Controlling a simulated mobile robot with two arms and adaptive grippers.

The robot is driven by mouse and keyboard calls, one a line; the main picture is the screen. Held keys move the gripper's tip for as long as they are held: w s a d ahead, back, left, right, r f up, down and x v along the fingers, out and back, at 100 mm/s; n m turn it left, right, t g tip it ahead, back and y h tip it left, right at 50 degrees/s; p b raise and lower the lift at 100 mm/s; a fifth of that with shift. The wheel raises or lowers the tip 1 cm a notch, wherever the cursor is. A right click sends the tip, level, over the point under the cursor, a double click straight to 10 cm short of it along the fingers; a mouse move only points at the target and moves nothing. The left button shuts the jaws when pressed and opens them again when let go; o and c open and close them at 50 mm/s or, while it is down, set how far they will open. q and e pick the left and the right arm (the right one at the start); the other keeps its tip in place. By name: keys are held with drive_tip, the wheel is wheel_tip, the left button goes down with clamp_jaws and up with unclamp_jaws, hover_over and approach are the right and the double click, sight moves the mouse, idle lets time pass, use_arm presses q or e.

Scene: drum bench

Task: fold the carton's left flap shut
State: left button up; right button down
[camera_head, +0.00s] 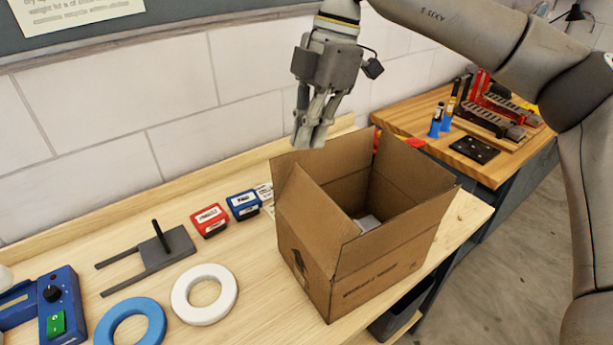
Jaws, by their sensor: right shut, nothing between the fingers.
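The brown cardboard carton (375,280) stands on the wooden bench with its top open. Its left flap (312,220) stands up along the left side, with its upper edge free. The back flap, the right flap and the front flap (400,232) also stand up around the opening. A small pale item (367,223) lies inside, mostly hidden by the walls. My right gripper (310,140) points down above the carton's back left corner. Its fingers are closed together and empty; whether the tips touch the back flap I cannot tell. My left gripper is out of view.
On the bench (250,285) left of the carton are a red box (209,220), a blue box (244,205), a grey fork-shaped holder (155,258), a white ring (183,310) and a blue ring (108,312). A tiled wall rises behind. A second table (430,115) stands at the right.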

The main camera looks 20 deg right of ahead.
drive_tip(key=p, duration=0.6)
hover_over(314, 214)
wheel_tip(314, 214, down, 12)
drive_tip(key=shift+r, duration=0.25)
drive_tip(key=shift+a+b, duration=0.1)
drive_tip(key=shift+b, duration=0.2)
drive_tip(key=shift+a, duration=0.1)
